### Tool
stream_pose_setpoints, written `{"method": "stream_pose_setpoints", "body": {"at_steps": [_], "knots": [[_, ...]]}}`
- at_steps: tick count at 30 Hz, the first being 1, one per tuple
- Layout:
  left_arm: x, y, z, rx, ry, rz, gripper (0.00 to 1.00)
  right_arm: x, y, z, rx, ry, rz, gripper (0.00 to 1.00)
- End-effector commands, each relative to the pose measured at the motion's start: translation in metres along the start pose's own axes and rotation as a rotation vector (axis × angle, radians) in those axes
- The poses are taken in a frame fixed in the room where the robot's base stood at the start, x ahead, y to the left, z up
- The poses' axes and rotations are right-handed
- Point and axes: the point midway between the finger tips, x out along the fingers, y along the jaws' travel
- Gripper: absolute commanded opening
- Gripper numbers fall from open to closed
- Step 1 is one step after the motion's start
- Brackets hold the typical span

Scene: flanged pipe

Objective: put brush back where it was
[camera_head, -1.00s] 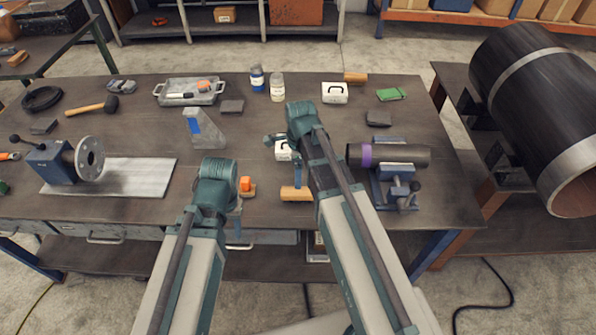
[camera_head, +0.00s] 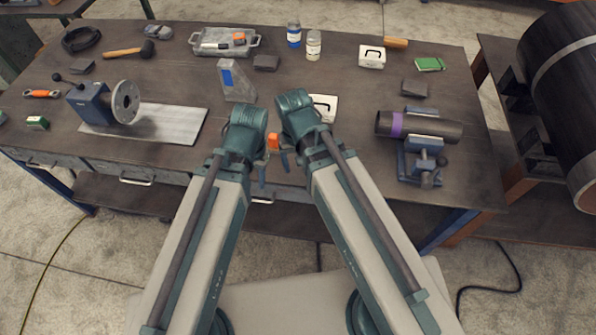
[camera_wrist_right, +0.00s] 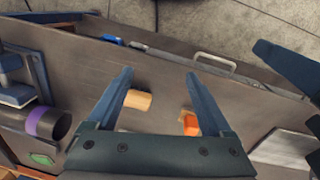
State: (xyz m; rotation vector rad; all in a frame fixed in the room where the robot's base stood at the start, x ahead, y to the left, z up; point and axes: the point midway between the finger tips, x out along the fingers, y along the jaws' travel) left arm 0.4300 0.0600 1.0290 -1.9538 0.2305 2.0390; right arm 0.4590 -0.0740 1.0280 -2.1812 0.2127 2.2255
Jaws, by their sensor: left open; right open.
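A wooden block (camera_wrist_right: 138,100), possibly the brush, lies on the bench between the fingers of my right gripper in the right wrist view; I cannot tell if it has bristles. The head view hides it behind my arms. My right gripper (camera_wrist_right: 158,74) is open and empty above the bench; in the head view its finger (camera_head: 285,160) points down. My left gripper (camera_head: 263,170) is open, close to the left of it. An orange block (camera_head: 273,141) shows between the two arms and beside the right finger in the wrist view (camera_wrist_right: 190,123).
A tray (camera_head: 254,50) with tools stands at the back. Another wooden piece (camera_head: 395,43) lies at the back right. A white case (camera_head: 324,107) sits just behind my right wrist.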

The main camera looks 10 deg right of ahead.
Motion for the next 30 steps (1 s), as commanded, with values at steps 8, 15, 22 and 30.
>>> {"method": "stream_pose_setpoints", "body": {"at_steps": [8,15,22,30], "knots": [[0.000,0.000,0.000,0.000,0.000,0.000,0.50,-0.001,-0.010,0.030,-0.411,-0.002,0.026,0.84],[0.000,0.000,0.000,0.000,0.000,0.000,0.50,-0.001,-0.011,0.030,-0.446,-0.003,0.028,0.84],[0.012,0.001,-0.001,0.000,0.000,0.000,0.50,0.011,-0.012,0.030,-0.443,-0.003,0.027,0.84],[0.028,0.003,-0.002,-0.001,0.000,0.000,0.50,0.027,-0.013,0.030,-0.441,-0.003,0.027,0.84]]}}
